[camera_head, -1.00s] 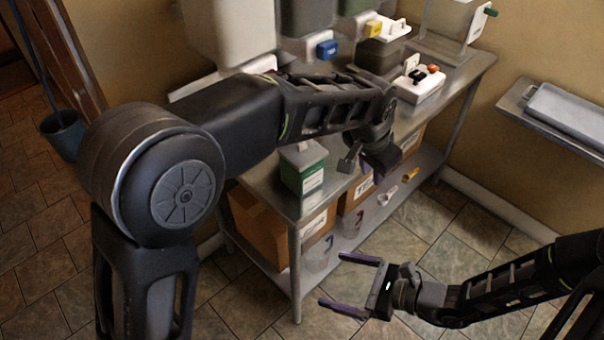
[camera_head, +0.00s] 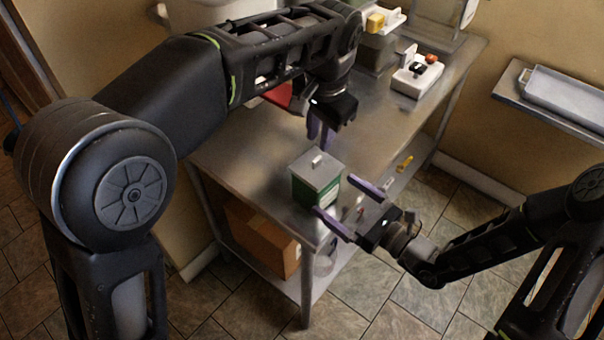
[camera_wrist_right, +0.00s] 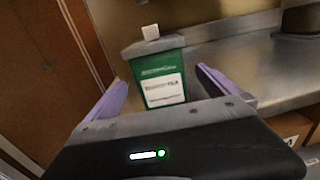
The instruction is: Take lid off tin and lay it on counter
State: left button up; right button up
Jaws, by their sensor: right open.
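A green tin (camera_head: 303,192) with a white label stands upright on the metal counter (camera_head: 235,160) near its front corner. Its grey lid (camera_head: 315,170) with a small pale knob is on top. In the right wrist view the tin (camera_wrist_right: 163,82) and lid (camera_wrist_right: 154,44) show between my fingers, beyond the tips. My right gripper (camera_head: 340,203) is open and empty, its fingers pointing at the tin from the right front. My left gripper (camera_head: 320,130) points down above the counter just behind the tin, apart from the lid. Its purple fingers look close together; their gap is unclear.
A white tray with small items (camera_head: 417,78) sits at the back right of the counter. A cardboard box (camera_head: 262,238) is on the lower shelf. A wall shelf (camera_head: 545,105) holds a grey container. The counter right of the tin is mostly clear.

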aim_at(316, 180)
jog(key=shift+d, duration=0.1)
jog(key=shift+x, duration=3.95)
jog(key=shift+s, duration=0.1)
jog(key=shift+c, duration=0.2)
